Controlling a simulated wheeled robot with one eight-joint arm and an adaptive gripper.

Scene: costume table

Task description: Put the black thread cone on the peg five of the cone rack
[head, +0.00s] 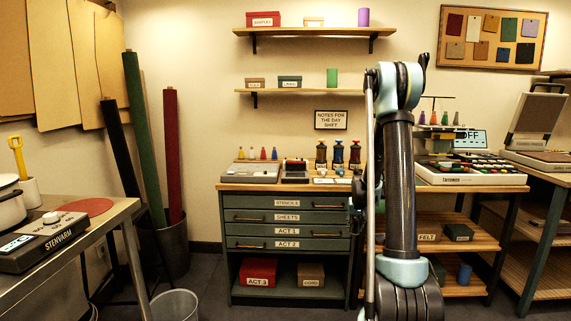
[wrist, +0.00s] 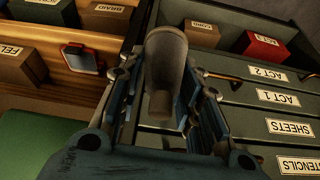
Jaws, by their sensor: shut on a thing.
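In the wrist view, my gripper (wrist: 168,112) is shut on the black thread cone (wrist: 166,62), which looks dark grey here. The cone lies between the two fingers, its narrow end towards the camera. In the head view my arm hides most of the gripper and the cone. Two places there hold small coloured cones: a grey unit (head: 249,174) on the left of the green cabinet and a thread stand (head: 440,120) above the machine on the right. I cannot tell which is the cone rack, and no peg numbers are readable.
The green drawer cabinet (head: 285,231) stands below the left unit; its labelled drawers also fill the right of the wrist view. Open floor lies in front.

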